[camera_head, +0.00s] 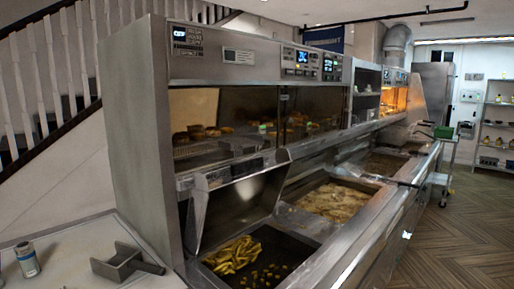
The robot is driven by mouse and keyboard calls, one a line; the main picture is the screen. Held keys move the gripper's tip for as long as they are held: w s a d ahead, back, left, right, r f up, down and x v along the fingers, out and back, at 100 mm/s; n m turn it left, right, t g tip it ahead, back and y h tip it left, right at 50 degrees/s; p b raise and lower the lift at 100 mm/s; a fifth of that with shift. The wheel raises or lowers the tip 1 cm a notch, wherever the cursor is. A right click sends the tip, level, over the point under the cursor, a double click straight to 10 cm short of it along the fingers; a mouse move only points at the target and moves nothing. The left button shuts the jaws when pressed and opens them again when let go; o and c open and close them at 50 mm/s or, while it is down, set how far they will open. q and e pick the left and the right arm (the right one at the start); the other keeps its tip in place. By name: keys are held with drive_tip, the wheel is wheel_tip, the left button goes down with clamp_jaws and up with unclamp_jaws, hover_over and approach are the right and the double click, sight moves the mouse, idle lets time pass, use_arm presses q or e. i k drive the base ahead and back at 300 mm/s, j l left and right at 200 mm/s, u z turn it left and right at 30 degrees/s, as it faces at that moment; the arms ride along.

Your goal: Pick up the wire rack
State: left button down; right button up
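A pale wire-like rack (188,151) shows behind the front opening of the steel frying range (140,120), on the warming shelf at its left. Brown food pieces (197,131) lie at the back of that shelf, close to the rack. The rack is small and dim, and I cannot tell its full outline or whether it is loose. Neither of my grippers shows in the head view.
Below the shelf is a fryer well with yellow fries (234,254), beside another well of pale fried food (334,202). A tilted steel panel (240,205) stands above the fries. A can (27,260) and a metal scoop (125,264) sit on the left counter.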

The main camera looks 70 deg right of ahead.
sight(238, 142)
drive_tip(key=z, duration=2.25)
